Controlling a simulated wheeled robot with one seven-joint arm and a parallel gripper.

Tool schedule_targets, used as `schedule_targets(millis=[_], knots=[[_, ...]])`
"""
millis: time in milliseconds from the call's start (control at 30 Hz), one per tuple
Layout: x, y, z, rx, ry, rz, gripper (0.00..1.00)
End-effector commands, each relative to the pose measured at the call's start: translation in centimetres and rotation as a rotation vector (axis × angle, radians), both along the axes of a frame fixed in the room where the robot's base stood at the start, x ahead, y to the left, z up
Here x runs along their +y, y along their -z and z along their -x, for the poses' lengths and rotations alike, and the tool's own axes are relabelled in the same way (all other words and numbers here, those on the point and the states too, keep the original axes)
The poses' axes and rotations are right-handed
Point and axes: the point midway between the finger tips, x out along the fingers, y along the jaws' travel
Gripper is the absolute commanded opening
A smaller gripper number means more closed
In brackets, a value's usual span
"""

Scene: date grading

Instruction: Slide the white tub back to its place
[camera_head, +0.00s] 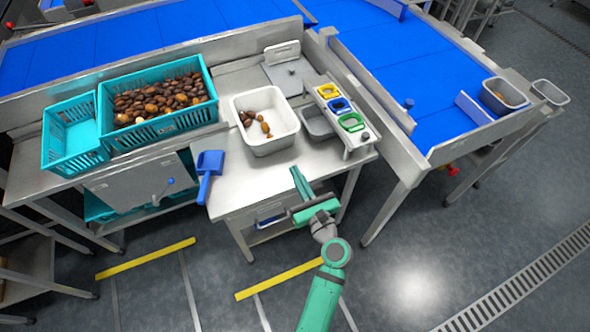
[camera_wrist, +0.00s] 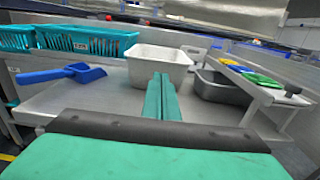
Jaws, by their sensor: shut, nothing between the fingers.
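The white tub (camera_head: 270,145) stands upright on the steel table, with several brown dates in it. It also shows in the wrist view (camera_wrist: 145,67), straight ahead of the fingers. My gripper (camera_head: 295,172) is shut and empty, at the near side of the tub over the table's front part. In the wrist view the two green fingers (camera_wrist: 161,80) lie together and overlap the tub's front wall. I cannot tell whether the fingertips touch it.
A blue scoop (camera_head: 209,164) lies left of the tub. A teal crate (camera_head: 160,130) of dates and a smaller teal crate (camera_head: 70,155) stand further left. A grey metal pan (camera_head: 316,124) and a rack (camera_head: 362,139) with coloured rings stand right. Bare tabletop (camera_head: 245,185) lies in front.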

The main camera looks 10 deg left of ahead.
Motion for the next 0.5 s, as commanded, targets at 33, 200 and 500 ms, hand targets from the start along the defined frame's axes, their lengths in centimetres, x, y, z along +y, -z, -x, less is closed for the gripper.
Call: schedule_targets(millis=[33,200,500], knots=[[0.6,0.0,-0.8,-0.001,-0.002,0.0,0.0],[2.3,0.0,-3.4,-0.002,-0.001,0.002,0.0],[5.2,0.0,-7.7,-0.002,-0.001,0.002,0.0]])
